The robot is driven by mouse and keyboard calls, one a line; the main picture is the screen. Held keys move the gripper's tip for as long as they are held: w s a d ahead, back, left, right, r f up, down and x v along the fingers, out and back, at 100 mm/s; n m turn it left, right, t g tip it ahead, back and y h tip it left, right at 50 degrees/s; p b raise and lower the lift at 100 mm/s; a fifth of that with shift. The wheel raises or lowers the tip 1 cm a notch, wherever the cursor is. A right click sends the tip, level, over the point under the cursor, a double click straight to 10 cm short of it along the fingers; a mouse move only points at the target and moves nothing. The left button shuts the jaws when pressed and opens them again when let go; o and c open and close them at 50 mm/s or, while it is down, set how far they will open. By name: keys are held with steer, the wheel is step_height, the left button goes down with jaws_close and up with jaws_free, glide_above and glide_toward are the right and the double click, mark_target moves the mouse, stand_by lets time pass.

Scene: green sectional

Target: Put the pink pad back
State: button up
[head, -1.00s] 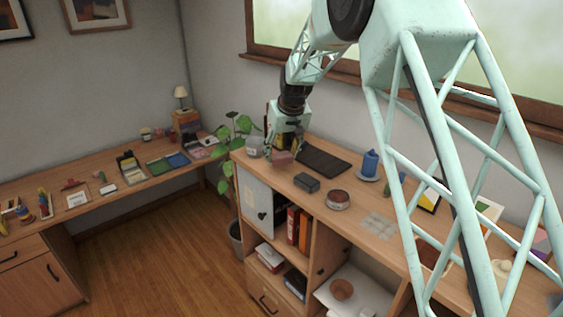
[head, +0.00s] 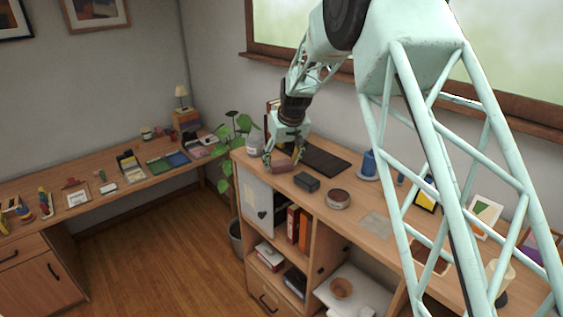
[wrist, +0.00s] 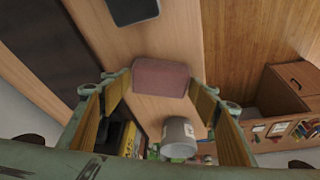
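The pink pad (head: 280,165) is a small dusty-pink block at the left end of the wooden counter, near its front edge. In the wrist view the pad (wrist: 160,77) fills the gap between the two fingertips. My gripper (head: 283,162) points down and is shut on the pad; in the wrist view its fingers (wrist: 161,88) lie along the pad's two sides. The pad is at or just above the counter; I cannot tell whether it touches the wood.
A grey-white cup (head: 254,145) stands left of my gripper; it also shows in the wrist view (wrist: 179,136). A black mat (head: 325,161) lies behind and to the right. A dark box (head: 306,182) and a round tin (head: 338,199) stand to the right on the counter (head: 352,212).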

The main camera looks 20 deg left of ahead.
steer(key=shift+o, duration=1.1)
steer(key=shift+r, duration=0.2)
steer(key=shift+r, duration=0.15)
steer(key=b+v, duration=0.1)
steer(key=v, duration=1)
steer(key=shift+r, duration=0.3)
steer(key=shift+d, duration=0.15)
steer(key=shift+d+r, duration=0.1)
